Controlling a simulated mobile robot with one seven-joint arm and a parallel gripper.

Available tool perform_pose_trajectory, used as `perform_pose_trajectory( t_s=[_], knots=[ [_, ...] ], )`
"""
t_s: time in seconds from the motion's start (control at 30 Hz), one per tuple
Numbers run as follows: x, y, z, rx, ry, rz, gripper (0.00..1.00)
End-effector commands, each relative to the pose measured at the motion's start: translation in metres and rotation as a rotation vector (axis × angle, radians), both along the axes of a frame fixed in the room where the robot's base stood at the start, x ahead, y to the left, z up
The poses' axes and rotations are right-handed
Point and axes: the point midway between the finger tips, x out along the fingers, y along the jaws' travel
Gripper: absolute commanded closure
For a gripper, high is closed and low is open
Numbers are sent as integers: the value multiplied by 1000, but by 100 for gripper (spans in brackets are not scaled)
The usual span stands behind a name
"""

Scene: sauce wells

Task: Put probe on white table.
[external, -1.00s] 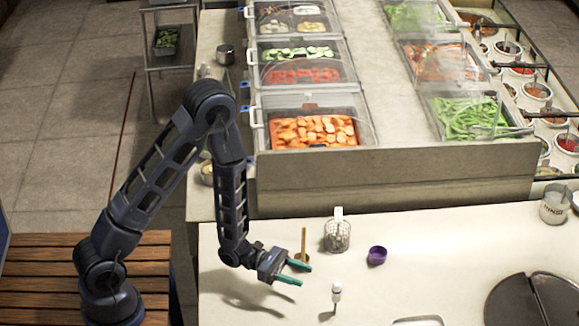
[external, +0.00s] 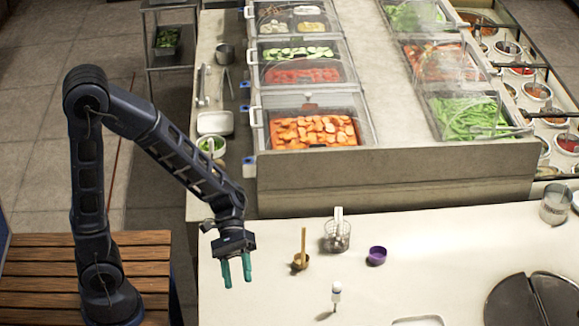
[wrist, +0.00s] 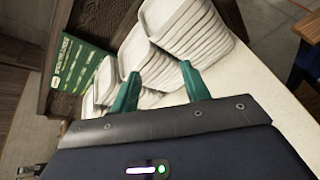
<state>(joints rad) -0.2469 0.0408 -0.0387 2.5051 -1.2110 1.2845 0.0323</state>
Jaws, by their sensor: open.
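A small upright item with a white top (external: 336,292), which looks like the probe, stands on the white table (external: 450,260) near its front. My gripper (external: 238,272) has teal fingers that point down, apart and empty, over the table's left part. It is to the left of the probe and clear of it. The wrist view shows the open fingers (wrist: 160,85) with nothing between them; the probe is not seen there.
A small brown cup with a wooden stick (external: 301,261), a wire basket (external: 337,238) and a purple cup (external: 377,256) stand behind the probe. The wrist view shows stacked white trays (wrist: 175,35) and a green sign (wrist: 75,65).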

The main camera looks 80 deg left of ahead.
Motion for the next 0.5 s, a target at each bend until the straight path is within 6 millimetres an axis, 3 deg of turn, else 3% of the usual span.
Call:
perform_pose_trajectory(
  t_s=[0.27,0.5],
  knots=[
    [-56,4,22,284,-173,-229,54],
    [-93,23,38,541,-336,-391,54]
  ],
)
